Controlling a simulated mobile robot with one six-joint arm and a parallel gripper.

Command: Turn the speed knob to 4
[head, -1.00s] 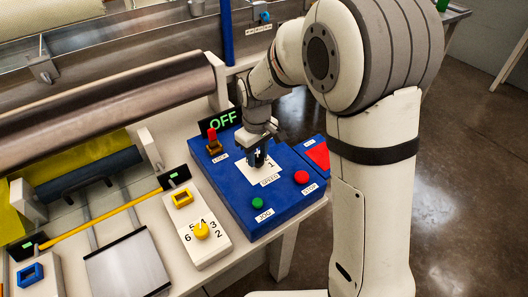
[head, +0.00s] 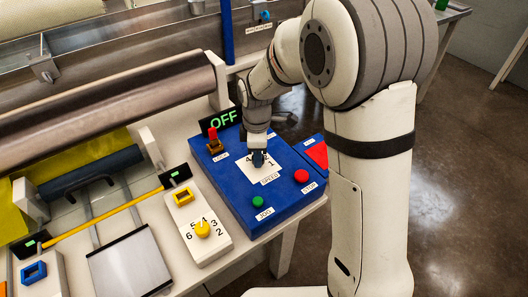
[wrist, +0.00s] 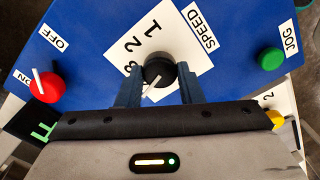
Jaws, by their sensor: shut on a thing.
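The speed knob (wrist: 157,73) is a round black knob on a white dial card (wrist: 118,42) marked SPEED, on the blue control panel (head: 240,190). In the wrist view its white pointer slants down and left, past the printed 1, 2 and 3. The mark at the pointer's tip is hidden by my gripper. My gripper (wrist: 159,82) is shut on the knob, one finger on each side. In the head view my gripper (head: 258,158) covers the knob; a 4 shows left of it and a 1 to its right.
A display (head: 223,119) reads OFF. A separate white box with a yellow knob (head: 202,229) stands to the left.

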